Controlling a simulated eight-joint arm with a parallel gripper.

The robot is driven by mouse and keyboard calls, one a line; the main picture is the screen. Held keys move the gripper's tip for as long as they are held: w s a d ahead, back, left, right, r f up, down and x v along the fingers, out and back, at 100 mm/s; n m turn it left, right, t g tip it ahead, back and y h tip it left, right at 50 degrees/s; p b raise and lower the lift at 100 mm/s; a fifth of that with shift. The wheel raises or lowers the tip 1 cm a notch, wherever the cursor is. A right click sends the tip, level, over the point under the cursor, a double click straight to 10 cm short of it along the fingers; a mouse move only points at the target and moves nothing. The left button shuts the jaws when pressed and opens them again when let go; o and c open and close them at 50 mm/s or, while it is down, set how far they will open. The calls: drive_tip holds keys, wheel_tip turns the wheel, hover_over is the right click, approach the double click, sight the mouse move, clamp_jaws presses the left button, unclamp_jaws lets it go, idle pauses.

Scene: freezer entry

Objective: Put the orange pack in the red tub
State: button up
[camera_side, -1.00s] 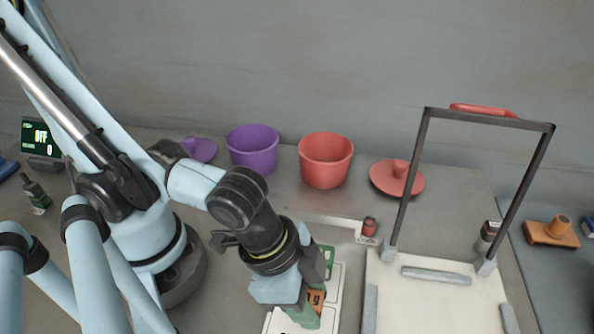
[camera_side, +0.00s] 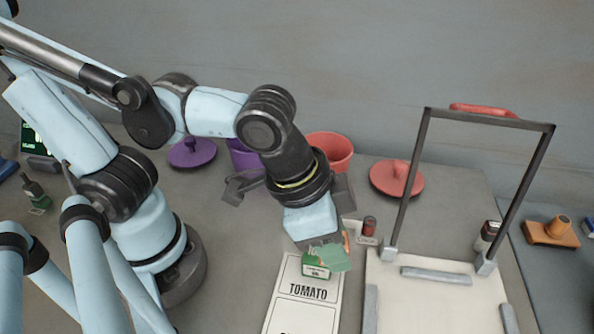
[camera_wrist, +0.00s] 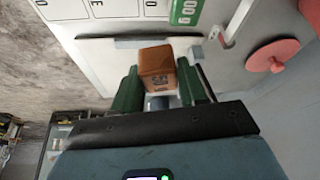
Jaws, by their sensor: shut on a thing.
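The orange pack (camera_wrist: 157,66) sits between the green fingers of my gripper (camera_wrist: 160,84) in the wrist view, and the gripper is shut on it. In the side view my gripper (camera_side: 330,257) is over the far end of the printed card, and only a sliver of the orange pack shows beside the fingers. The red tub (camera_side: 340,150) stands open near the back wall, behind my wrist. My arm hides its lower part and its inside is not visible. My gripper is in front of the tub, apart from it.
A green pack (camera_side: 315,268) is at the card (camera_side: 306,294) marked TOMATO, close below my gripper. A purple tub (camera_side: 243,157) is partly behind my arm. Purple (camera_side: 192,153) and red (camera_side: 397,179) lids lie at the back. A tall-framed tray (camera_side: 440,290) stands at right.

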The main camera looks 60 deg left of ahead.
drive_tip(key=w+a+f+n+y, duration=0.1)
drive_tip(key=w+a+n+y, duration=0.1)
drive_tip(key=w+a+n, duration=0.65)
drive_tip(key=w+a+f+n+y, duration=0.1)
drive_tip(key=w+a+n+y, duration=0.15)
drive_tip(key=w+a, duration=1.1)
drive_tip(key=shift+s+a+f, duration=0.5)
drive_tip(key=shift+s+f, duration=0.15)
drive_tip(key=shift+f, duration=0.9)
drive_tip(key=shift+s+a+f, duration=0.45)
drive_tip(key=shift+s+f, duration=0.25)
drive_tip(key=shift+f, duration=0.8)
drive_tip(key=shift+s+a+f, duration=0.5)
drive_tip(key=shift+s+f, duration=0.15)
drive_tip(key=shift+f, duration=0.9)
drive_tip(key=shift+f, duration=0.15)
drive_tip(key=o, duration=0.8)
drive_tip(key=shift+c, duration=0.2)
